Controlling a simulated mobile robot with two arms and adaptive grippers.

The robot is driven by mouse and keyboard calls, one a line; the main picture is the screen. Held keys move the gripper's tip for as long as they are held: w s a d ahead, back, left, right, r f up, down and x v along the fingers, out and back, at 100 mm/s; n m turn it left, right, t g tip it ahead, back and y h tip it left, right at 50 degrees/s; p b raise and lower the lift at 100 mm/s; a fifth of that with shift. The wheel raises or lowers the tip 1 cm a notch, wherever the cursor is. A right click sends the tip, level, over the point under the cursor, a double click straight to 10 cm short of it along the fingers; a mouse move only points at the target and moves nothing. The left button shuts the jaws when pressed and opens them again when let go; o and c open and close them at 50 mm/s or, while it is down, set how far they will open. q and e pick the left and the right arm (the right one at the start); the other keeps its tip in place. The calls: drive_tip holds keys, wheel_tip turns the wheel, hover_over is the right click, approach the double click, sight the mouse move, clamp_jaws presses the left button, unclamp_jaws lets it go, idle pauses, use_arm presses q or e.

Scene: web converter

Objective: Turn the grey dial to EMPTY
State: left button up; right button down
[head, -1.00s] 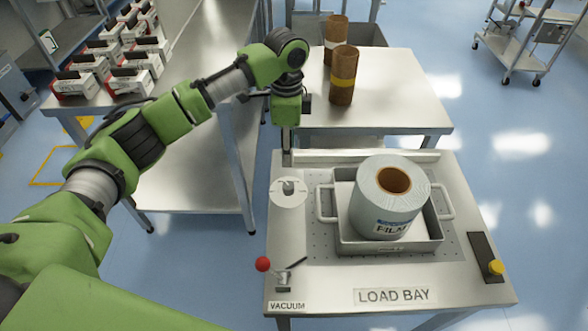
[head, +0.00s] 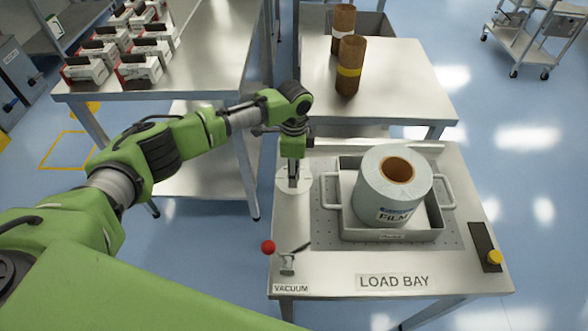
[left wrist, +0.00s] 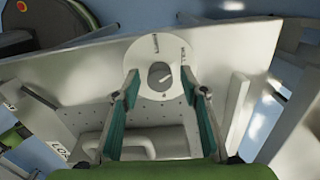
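The grey dial is a small knob on a round white plate (head: 293,208) at the left of the load bay table. In the left wrist view the knob (left wrist: 160,75) sits in the middle of the plate, which has dark marks too small to read. My left gripper (head: 293,182) points down over the plate and partly hides the knob in the head view. In the left wrist view its two fingers (left wrist: 159,76) are apart, with the knob showing between the fingertips. Whether they touch it I cannot tell. My right gripper is not in view.
A grey tray (head: 390,235) holding a film roll (head: 385,190) stands just right of the dial. A yellow button (head: 495,257) sits at the right edge. Brown cores (head: 350,68) stand on the table behind.

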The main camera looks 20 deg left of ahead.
use_arm(q)
drive_tip(key=c, duration=1.1)
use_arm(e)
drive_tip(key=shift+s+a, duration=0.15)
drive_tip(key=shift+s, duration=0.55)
